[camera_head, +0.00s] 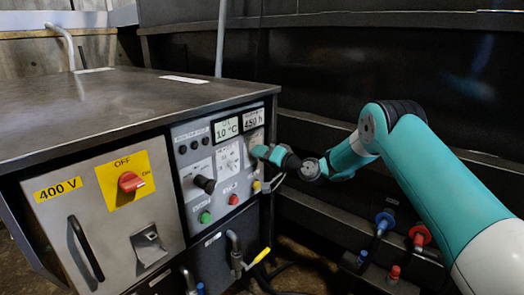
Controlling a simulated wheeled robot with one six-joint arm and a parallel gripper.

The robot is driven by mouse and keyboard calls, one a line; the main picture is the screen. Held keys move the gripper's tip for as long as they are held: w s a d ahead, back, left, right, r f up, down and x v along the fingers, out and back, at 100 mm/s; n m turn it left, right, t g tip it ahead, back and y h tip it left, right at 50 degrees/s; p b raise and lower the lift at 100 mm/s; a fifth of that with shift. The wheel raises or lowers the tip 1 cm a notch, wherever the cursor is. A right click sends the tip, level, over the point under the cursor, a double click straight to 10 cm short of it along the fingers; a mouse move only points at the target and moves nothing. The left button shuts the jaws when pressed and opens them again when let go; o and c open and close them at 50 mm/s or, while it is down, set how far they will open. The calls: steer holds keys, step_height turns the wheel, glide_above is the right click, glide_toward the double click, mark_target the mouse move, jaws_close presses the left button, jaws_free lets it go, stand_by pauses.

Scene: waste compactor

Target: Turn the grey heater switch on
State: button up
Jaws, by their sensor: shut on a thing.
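My gripper (256,151) reaches in from the right to the upper right part of the grey control panel (190,163), just below the 450 h display (254,120). It is shut on a small control there, taken to be the grey heater switch. The jaws hide nearly all of that switch, so its turn position cannot be told. A pale patch of the panel shows just above my gripper.
The panel also carries a 10 °C display (227,128), a black knob (205,184), a green button (205,217) and a red button (234,199). A red main switch (130,181) sits on a yellow plate at left. Hoses with blue and red fittings (420,236) stand below my arm.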

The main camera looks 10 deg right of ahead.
steer(key=m+p, duration=0.1)
steer(key=m, duration=0.2)
steer(key=shift+d+m+p, duration=0.1)
steer(key=shift+m+p, duration=0.25)
steer(key=shift+m, duration=0.05)
steer(key=shift+f+m+p, duration=0.2)
steer(key=shift+m+p, duration=0.65)
steer(key=shift+m, duration=1.15)
steer(key=o, duration=0.6)
steer(key=shift+b+v, duration=3.4)
steer(key=shift+v, duration=5.35)
